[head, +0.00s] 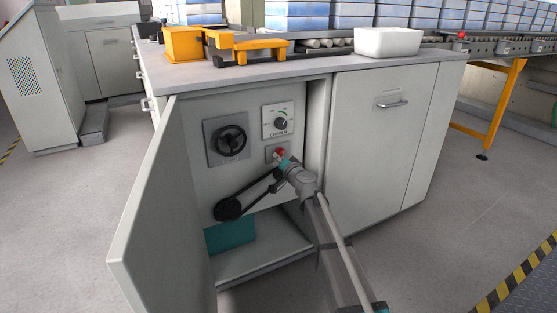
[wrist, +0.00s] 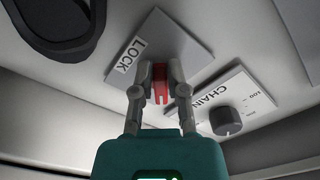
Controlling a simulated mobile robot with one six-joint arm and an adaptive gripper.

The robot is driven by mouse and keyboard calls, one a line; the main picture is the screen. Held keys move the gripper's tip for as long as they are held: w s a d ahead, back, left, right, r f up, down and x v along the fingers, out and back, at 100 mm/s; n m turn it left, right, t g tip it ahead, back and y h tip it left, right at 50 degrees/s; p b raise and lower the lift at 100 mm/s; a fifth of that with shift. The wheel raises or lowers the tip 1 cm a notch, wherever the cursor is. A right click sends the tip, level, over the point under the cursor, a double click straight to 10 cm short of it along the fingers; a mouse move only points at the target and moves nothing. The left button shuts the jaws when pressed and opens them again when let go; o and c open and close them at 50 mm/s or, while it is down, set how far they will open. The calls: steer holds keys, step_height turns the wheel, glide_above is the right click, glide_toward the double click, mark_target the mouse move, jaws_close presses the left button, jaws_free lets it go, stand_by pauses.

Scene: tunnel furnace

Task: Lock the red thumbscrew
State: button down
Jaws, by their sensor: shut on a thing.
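The red thumbscrew (head: 280,153) sits on a small grey plate inside the open cabinet, below the dial panel. In the wrist view the red thumbscrew (wrist: 160,84) stands between the two fingers of my gripper (wrist: 160,82), in front of the plate marked LOCK (wrist: 150,45). The fingers are closed on it from both sides. In the head view my gripper (head: 281,158) reaches the plate from the lower right and hides part of it.
The cabinet door (head: 158,205) stands open on the left. A black belt with pulleys (head: 229,209) runs below. A white bin (head: 387,43) stands on the top.

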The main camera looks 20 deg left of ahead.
steer(key=n, duration=0.1)
steer(key=w+n, duration=0.1)
steer(key=n, duration=0.2)
steer(key=shift+w+a+f+n, duration=0.15)
steer(key=shift+w+a+n, duration=0.1)
steer(key=shift+a+n, duration=0.1)
steer(key=n, duration=0.4)
steer(key=shift+w+d+f+n, duration=0.1)
steer(key=shift+w+d+n, duration=0.15)
steer(key=shift+n, duration=0.1)
steer(key=c, duration=0.7)
jaws_free()
steer(key=shift+o, duration=0.2)
steer(key=shift+s+d, duration=0.15)
steer(key=shift+s+d+b, duration=0.3)
steer(key=v, duration=1.1)
steer(key=shift+s+d, duration=0.25)
